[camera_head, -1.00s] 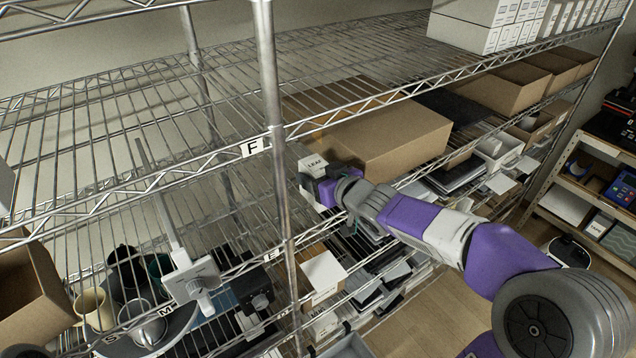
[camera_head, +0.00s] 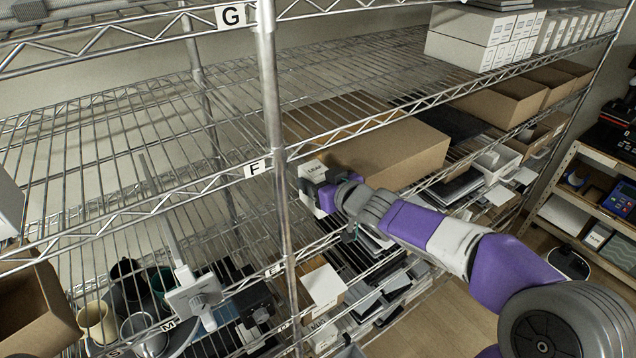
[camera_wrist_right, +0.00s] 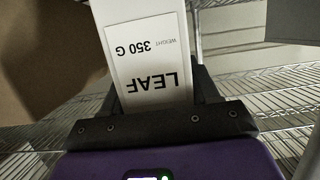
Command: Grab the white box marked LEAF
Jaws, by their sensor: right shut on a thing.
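The white box marked LEAF (camera_head: 312,170) is on the wire shelf just right of the front post, by the left end of a large brown carton. My right gripper (camera_head: 322,194) is at the box, its arm coming in from the right. In the right wrist view the box (camera_wrist_right: 150,60) stands between the dark fingers of the gripper (camera_wrist_right: 155,100), which are shut on it. Its label reads LEAF, weight 350 G, upside down there. My left gripper does not show.
The large brown carton (camera_head: 375,148) lies right beside the box. The metal post (camera_head: 270,100) stands close on the left. Mugs (camera_head: 97,322) and a grey press-like device (camera_head: 192,292) stand at lower left. The shelf area left of the post is largely bare.

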